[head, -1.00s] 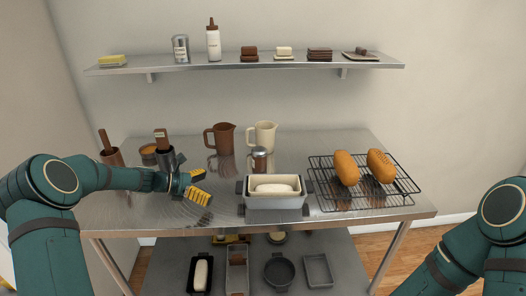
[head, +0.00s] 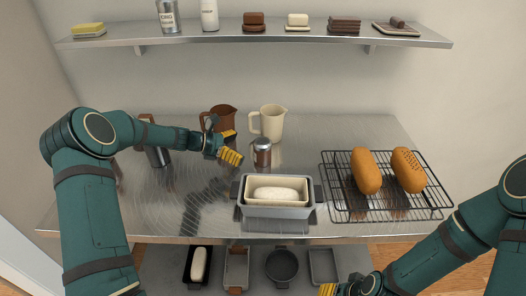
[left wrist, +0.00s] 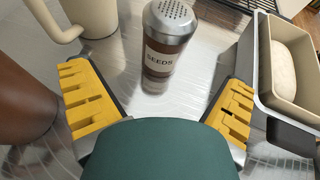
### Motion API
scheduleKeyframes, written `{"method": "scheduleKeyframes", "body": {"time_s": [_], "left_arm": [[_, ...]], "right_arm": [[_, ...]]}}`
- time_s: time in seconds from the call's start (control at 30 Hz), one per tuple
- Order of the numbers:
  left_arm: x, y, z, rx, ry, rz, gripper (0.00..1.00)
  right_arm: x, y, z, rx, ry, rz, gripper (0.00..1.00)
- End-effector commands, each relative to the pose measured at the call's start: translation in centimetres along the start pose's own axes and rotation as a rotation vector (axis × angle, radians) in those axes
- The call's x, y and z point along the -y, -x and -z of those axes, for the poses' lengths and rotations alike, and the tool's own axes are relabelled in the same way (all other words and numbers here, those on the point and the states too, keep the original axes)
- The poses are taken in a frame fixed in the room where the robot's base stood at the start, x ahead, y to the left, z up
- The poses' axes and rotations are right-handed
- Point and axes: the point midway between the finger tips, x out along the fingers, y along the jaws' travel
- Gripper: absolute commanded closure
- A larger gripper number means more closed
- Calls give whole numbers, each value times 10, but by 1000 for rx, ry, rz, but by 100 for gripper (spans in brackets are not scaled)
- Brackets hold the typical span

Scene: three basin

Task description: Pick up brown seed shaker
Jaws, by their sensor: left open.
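The brown seed shaker (head: 262,153) stands upright on the steel table, with a silver perforated cap. In the left wrist view the shaker (left wrist: 166,45) shows its "SEEDS" label and stands ahead, between the lines of the two yellow fingers. My left gripper (head: 231,147) is open and empty, just left of the shaker and apart from it. It also shows in the left wrist view (left wrist: 160,108). My right gripper (head: 328,289) shows only partly at the bottom edge, low in front of the table; its jaw state cannot be made out.
A loaf pan (head: 275,211) with dough stands in front of the shaker. A cream pitcher (head: 270,122) and a brown pitcher (head: 220,117) stand behind. A wire rack (head: 387,207) with two loaves is at right. A shelf (head: 240,39) runs above.

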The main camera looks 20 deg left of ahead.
Motion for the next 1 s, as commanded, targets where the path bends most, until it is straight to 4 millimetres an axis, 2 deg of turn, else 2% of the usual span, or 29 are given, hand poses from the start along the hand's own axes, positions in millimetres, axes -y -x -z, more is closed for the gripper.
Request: {"method": "scheduleKeyframes", "body": {"time_s": [0.1,0.47,0.73,0.83,1.0], "left_arm": [[1,-21,0,1,-1,2,0],[2,-44,2,0,0,1,0],[8,-82,5,1,-1,2,0],[8,-88,5,0,0,1,0],[8,-88,5,0,0,0,0]], "right_arm": [[-1,-2,-1,1,1,0,53],[-2,-4,-2,4,1,0,53],[-3,-9,-4,8,3,1,53],[-3,-9,-4,9,3,1,53],[-3,-9,-4,9,3,1,53]]}}
